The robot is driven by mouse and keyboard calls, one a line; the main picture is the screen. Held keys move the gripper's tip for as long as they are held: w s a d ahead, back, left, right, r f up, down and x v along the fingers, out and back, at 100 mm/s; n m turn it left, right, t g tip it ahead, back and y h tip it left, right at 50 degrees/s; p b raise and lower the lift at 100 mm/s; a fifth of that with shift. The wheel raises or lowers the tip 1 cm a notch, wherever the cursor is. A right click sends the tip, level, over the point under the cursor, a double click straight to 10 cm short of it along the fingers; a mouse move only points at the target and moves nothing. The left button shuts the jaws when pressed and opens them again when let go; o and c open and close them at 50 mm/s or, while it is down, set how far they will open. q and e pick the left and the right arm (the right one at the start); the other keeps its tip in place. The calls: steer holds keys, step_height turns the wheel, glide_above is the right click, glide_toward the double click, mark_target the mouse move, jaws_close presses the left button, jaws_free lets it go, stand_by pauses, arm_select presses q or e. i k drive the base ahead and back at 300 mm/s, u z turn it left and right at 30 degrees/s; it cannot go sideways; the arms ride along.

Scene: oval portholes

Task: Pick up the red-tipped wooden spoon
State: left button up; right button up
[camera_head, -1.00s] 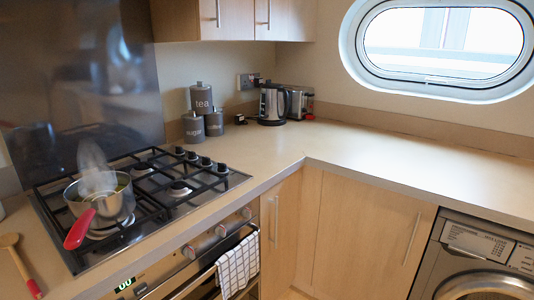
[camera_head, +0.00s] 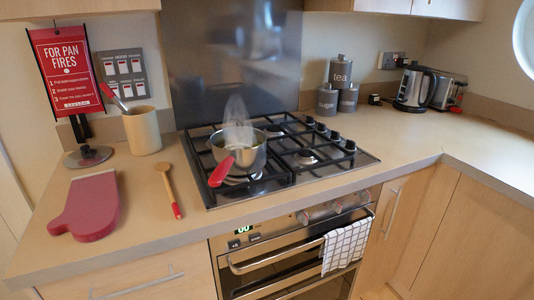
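The wooden spoon (camera_head: 169,188) with a red tip lies flat on the counter left of the hob. Its round wooden head points to the back and its red end to the front edge. It is fully visible, and nothing touches it apart from the counter. Neither of my grippers shows in the head view.
A steaming pot (camera_head: 240,155) with a red handle stands on the hob (camera_head: 310,160), right of the spoon. A red oven mitt (camera_head: 88,208) lies left of the spoon. A utensil crock (camera_head: 142,131) and a pan lid (camera_head: 88,156) stand behind. Counter (camera_head: 135,215) between mitt and spoon is clear.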

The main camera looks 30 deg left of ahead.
mark_target(162, 168)
steer(key=u, duration=1.55)
